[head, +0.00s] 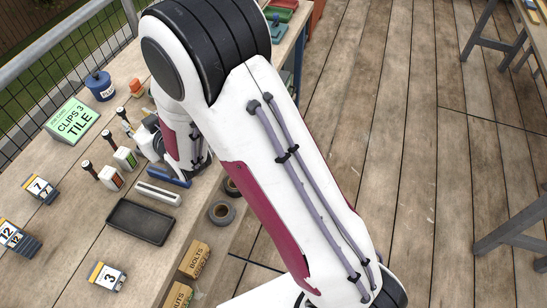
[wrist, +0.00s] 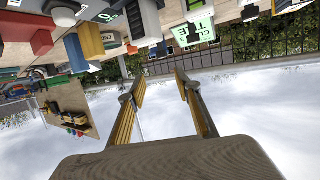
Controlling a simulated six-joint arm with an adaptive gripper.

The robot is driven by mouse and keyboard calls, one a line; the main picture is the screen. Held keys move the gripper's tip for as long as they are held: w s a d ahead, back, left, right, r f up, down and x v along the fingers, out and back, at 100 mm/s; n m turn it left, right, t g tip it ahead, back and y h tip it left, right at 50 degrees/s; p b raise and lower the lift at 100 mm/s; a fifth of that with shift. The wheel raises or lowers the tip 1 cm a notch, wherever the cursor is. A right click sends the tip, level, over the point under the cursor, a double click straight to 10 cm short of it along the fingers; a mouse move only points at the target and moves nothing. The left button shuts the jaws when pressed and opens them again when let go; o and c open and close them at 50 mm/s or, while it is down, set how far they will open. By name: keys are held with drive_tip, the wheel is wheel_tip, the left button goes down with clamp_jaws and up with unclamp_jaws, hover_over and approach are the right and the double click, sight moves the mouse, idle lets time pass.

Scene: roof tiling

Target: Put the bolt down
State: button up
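My gripper (wrist: 161,80) shows in the wrist view with its two fingers apart and only background visible between them. In the head view my arm hides most of the gripper, which is over the left workbench (head: 60,260). I cannot make out a bolt in either view. A brown cardboard box marked BOLTS (head: 195,259) stands at the bench's right edge in the head view; its contents are not clear. An empty-looking black tray (head: 140,221) lies on the bench left of it.
A NUTS box (head: 178,295), tape rolls (head: 221,212), a green CLIPS TILE box (head: 72,121), a blue tin (head: 100,85) and number-tagged stacks (head: 107,277) crowd the bench. Small bottles (head: 125,158) stand near my wrist. The wooden deck (head: 400,150) to the right is mostly clear.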

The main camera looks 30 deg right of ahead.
drive_tip(key=s+d+r+m+g+h, duration=0.2)
drive_tip(key=s+d+r+g+h, duration=0.15)
drive_tip(key=s+d+r, duration=0.85)
drive_tip(key=s+d+r+m+g, duration=0.1)
drive_tip(key=s+d, duration=0.4)
drive_tip(key=s, duration=0.7)
drive_tip(key=s+d+r+m+g+h, duration=0.1)
drive_tip(key=s+d+g, duration=0.2)
drive_tip(key=s, duration=1)
drive_tip(key=shift+s+d, duration=0.3)
drive_tip(key=shift+d, duration=0.95)
drive_tip(key=shift+r+g+h, duration=0.1)
drive_tip(key=shift+g+h, duration=0.15)
idle(2.8)
